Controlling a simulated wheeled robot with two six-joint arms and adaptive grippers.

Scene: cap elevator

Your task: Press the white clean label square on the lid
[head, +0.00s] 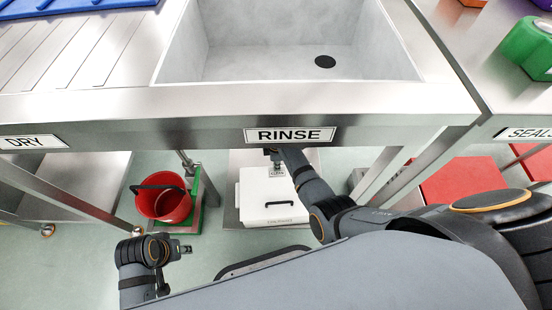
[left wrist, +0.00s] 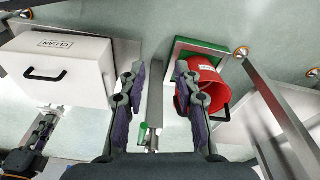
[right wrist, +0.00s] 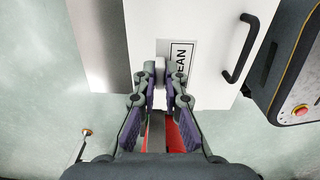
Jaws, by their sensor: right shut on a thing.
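My right gripper (right wrist: 160,82) is shut on a small white piece (right wrist: 160,74), whose shape is partly hidden by the fingertips. The fingertips are close beside the label (right wrist: 181,62); I cannot tell whether the piece touches the lid. My left gripper (head: 184,248) is open and empty, fingers apart in the left wrist view (left wrist: 155,75).
A red bucket (head: 165,200) stands on a green-edged platform left of the box. The steel RINSE sink front (head: 200,132) hangs above, with table legs on both sides. Red blocks (head: 465,185) are at the right. The floor between the bucket and the left table is clear.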

